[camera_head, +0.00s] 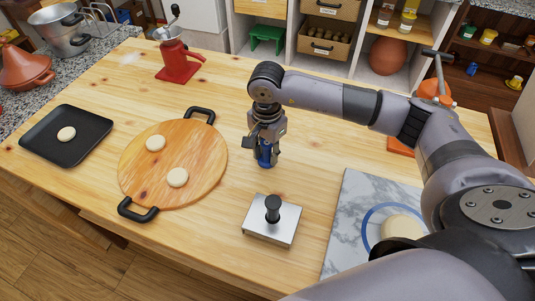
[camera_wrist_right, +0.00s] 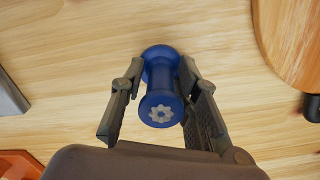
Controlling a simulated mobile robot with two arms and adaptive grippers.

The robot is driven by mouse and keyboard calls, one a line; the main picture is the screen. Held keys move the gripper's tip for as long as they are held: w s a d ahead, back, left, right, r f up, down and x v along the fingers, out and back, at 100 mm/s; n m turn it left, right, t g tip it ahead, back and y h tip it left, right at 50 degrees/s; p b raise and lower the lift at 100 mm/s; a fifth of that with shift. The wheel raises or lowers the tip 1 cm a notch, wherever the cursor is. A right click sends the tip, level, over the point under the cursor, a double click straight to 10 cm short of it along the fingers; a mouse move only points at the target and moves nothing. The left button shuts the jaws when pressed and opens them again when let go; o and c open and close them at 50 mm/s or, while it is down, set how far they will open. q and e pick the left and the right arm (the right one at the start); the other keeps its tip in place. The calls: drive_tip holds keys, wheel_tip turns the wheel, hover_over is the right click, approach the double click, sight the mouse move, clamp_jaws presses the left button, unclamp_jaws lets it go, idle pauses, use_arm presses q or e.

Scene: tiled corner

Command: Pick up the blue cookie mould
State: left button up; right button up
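The blue cookie mould (camera_wrist_right: 160,85) is spool-shaped, with a pale flower on the end facing the camera in the right wrist view. My right gripper (camera_wrist_right: 162,70) points down with one finger on each side of the mould, its tips close against the narrow middle. It looks shut on the mould. In the head view the right gripper (camera_head: 264,143) partly hides the mould (camera_head: 265,157), which is upright, at or just above the table. I cannot tell whether its base touches the wood. My left gripper is not in view.
On the wooden table (camera_head: 120,80) are a round board (camera_head: 205,165) with two dough discs, a black tray (camera_head: 90,150) with one, a metal press (camera_head: 268,228), a marble slab (camera_head: 345,215) and a red grinder (camera_head: 178,65). Bare wood surrounds the mould.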

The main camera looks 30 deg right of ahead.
clamp_jaws()
idle(0.3)
drive_tip(key=shift+r, duration=0.15)
wheel_tip(320, 180, up, 12)
drive_tip(key=shift+w+r+b, duration=0.1)
drive_tip(key=shift+r+b, duration=0.05)
drive_tip(key=shift+b, duration=1.1)
wheel_tip(320, 180, up, 7)
drive_tip(key=shift+r, duration=0.2)
